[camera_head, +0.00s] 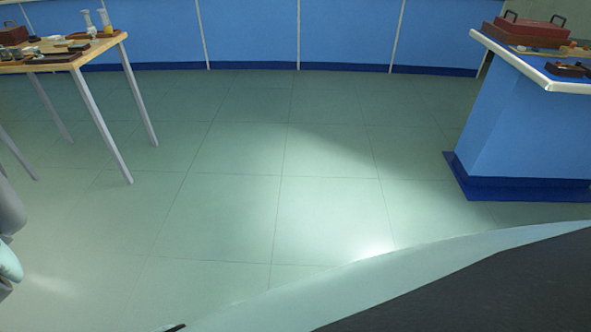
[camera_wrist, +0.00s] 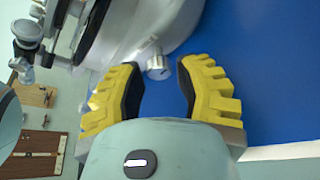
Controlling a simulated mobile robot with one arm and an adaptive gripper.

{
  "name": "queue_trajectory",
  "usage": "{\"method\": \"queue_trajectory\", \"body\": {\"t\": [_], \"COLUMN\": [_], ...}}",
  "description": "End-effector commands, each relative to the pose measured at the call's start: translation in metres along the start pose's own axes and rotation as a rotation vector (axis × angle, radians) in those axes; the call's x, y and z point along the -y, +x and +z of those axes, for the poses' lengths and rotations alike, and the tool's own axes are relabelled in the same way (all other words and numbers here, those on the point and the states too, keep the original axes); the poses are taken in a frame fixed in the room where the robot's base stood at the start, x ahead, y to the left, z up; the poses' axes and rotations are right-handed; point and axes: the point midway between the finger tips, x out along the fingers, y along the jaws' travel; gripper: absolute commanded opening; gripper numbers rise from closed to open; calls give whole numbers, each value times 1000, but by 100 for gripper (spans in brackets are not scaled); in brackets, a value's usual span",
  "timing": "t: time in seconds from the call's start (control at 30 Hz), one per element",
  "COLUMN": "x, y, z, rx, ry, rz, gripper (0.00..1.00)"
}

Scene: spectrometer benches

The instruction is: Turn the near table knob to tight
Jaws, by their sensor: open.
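A small silver knob (camera_wrist: 157,67) sticks out from the grey metal base of the spectrometer (camera_wrist: 172,25) in the wrist view. My gripper (camera_wrist: 158,75) is open, with its yellow, black-lined fingers on either side of this knob. There appears to be a gap between the knob and each finger. A second metal knob with a dark ring (camera_wrist: 27,31) shows at the upper left, away from my fingers. I cannot tell from the picture how tight either knob is. The spectrometer is not recognisable in the head view.
The blue surface (camera_wrist: 265,85) right of the fingers is bare. A brown wooden board (camera_wrist: 32,152) lies at the lower left of the wrist view. In the head view, a wooden table (camera_head: 85,58) stands left, a blue bench (camera_head: 520,130) right, with open green floor (camera_head: 235,180) between.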

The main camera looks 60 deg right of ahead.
Motion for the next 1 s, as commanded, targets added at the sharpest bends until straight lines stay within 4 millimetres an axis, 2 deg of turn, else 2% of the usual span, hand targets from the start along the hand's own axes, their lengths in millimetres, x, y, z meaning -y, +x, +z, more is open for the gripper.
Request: {"method": "queue_trajectory", "body": {"t": [0.37,0.73,1.0], "x": [1,1,1], "y": [-5,-54,-70], "z": [1,0,1], "rx": [3,2,3], "ry": [-3,-3,-3], "rz": [-3,-5,-1], "gripper": [38,38,38]}}
